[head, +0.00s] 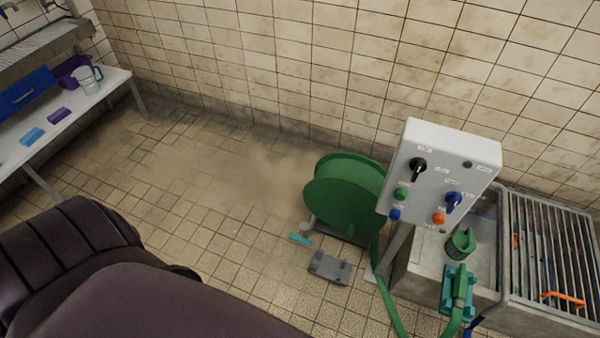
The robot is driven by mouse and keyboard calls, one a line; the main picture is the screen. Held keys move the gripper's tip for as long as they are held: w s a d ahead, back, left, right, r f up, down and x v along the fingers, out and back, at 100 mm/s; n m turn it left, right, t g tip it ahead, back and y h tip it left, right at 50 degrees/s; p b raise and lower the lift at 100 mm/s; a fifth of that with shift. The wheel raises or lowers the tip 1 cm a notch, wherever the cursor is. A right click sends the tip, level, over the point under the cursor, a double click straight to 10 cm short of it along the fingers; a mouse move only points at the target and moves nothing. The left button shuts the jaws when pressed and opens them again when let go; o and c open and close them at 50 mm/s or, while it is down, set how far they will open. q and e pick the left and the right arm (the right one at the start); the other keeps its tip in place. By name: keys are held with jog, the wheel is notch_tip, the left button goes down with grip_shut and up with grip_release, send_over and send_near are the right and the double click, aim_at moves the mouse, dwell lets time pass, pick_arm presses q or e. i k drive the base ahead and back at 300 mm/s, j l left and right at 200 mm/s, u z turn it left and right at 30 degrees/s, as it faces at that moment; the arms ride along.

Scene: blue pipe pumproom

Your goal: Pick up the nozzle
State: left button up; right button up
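I cannot make out for certain which thing is the nozzle. A green hose (387,300) hangs from a green hose reel (343,200) beside the wall. A green hose end (461,285) rests in a teal block-like holder (446,292) at the front of the sink. A green cup-like piece (461,244) sits just above it. A small teal piece (300,239) lies on the floor by the reel. Neither of my grippers shows in the head view.
A grey control box (440,160) with knobs and buttons stands on a post before the concrete sink (420,262). A metal grate (550,250) covers its right side. A grey plate (330,267) lies on the floor. A white bench (70,112) holds a jug (88,80). The middle floor is clear.

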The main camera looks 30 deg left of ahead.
aim_at(461, 282)
jog(key=u, duration=0.65)
jog(key=z, duration=1.35)
